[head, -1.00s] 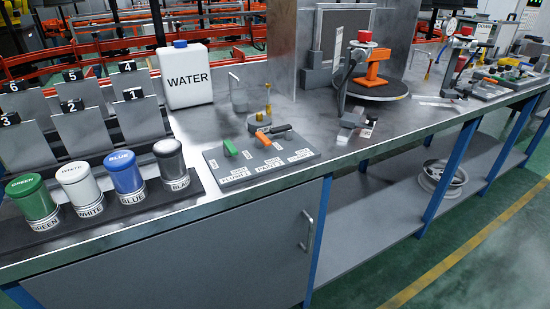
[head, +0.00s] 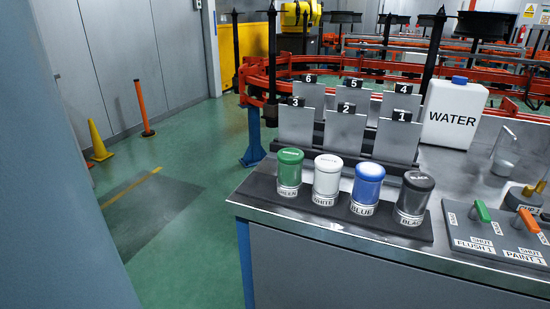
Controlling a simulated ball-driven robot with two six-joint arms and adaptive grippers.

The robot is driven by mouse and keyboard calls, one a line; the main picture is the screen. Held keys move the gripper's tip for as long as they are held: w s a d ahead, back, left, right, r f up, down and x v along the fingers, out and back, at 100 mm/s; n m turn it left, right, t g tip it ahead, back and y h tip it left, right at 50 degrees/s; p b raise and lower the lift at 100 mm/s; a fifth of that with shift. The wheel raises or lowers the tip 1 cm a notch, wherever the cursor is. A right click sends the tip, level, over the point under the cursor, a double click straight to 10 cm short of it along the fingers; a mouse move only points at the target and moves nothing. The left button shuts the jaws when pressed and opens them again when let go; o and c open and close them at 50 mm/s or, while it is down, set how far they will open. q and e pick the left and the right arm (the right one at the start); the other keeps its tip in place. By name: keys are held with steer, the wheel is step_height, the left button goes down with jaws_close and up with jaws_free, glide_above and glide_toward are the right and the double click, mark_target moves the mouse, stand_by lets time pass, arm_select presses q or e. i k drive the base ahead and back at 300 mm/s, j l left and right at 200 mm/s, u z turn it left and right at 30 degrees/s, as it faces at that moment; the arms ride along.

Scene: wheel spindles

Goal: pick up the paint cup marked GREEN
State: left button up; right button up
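The paint cup marked GREEN (head: 289,172) stands upright at the left end of a dark tray (head: 262,186) near the bench's left corner. It has a green lid and body and a pale label band at its base. To its right in a row stand the white cup (head: 327,180), the blue cup (head: 367,189) and the black cup (head: 413,198). Neither of my grippers shows in the head view.
Numbered grey panels (head: 344,132) stand behind the cups. A white WATER container (head: 453,114) and a valve panel (head: 495,238) are to the right. Open green floor lies left of the bench (head: 330,231), with a yellow cone (head: 99,141) and an orange post (head: 142,108).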

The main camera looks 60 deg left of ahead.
mark_target(290, 160)
steer(key=u, duration=1.7)
